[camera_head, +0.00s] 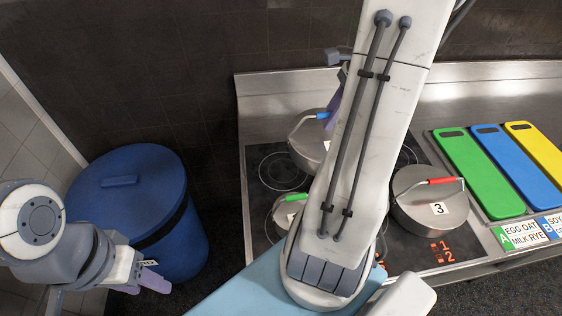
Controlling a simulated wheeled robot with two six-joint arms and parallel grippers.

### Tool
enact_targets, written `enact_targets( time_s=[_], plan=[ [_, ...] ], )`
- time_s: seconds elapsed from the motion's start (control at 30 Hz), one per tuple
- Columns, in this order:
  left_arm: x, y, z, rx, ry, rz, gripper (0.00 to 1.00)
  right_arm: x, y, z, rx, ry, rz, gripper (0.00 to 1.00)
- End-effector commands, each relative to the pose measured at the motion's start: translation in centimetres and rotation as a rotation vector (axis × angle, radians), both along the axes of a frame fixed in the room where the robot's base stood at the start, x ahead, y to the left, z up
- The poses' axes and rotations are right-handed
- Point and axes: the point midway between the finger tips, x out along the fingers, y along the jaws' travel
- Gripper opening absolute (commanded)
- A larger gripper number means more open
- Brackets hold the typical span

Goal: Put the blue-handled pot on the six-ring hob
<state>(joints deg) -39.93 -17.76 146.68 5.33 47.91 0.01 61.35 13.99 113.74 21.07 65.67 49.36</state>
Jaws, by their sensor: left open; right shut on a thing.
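The blue-handled pot (304,146) is a steel pot at the back of the black six-ring hob (262,158). My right arm hides its right part. I cannot tell whether it rests on the glass or hangs just above it. My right gripper (334,100) is mostly hidden behind my arm; one purple finger shows at the blue handle (323,115), and it is shut on this pot. My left gripper (152,281) is open and empty at the lower left, in front of the blue bin and away from the hob.
A green-handled pot (283,212) stands front left on the hob and a red-handled pot (432,211) marked 3 on the right. Green (471,172), blue (518,168) and yellow (538,150) boards lie further right. A blue bin (135,205) stands left. The back-left ring is clear.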

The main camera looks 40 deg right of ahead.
Motion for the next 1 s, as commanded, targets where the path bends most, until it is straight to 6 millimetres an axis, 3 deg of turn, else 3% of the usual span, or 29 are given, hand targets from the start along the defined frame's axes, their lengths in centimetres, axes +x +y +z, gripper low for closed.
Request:
enact_targets(
  time_s=[0.5, 0.73, 1.0],
  plan=[
    [0.0, 0.0, 2.0, 0.000, 0.000, 0.001, 0.50, 7.4, 6.7, -5.7, 0.003, 0.001, 0.005, 0.00],
    [0.0, 0.0, 2.2, 0.000, 0.000, 0.001, 0.50, 8.3, 7.5, -6.9, 0.003, 0.001, 0.001, 0.00],
    [0.0, 0.0, 2.5, 0.000, 0.000, 0.002, 0.50, 8.3, 7.5, -10.2, 0.003, 0.002, 0.002, 0.00]
  ],
)
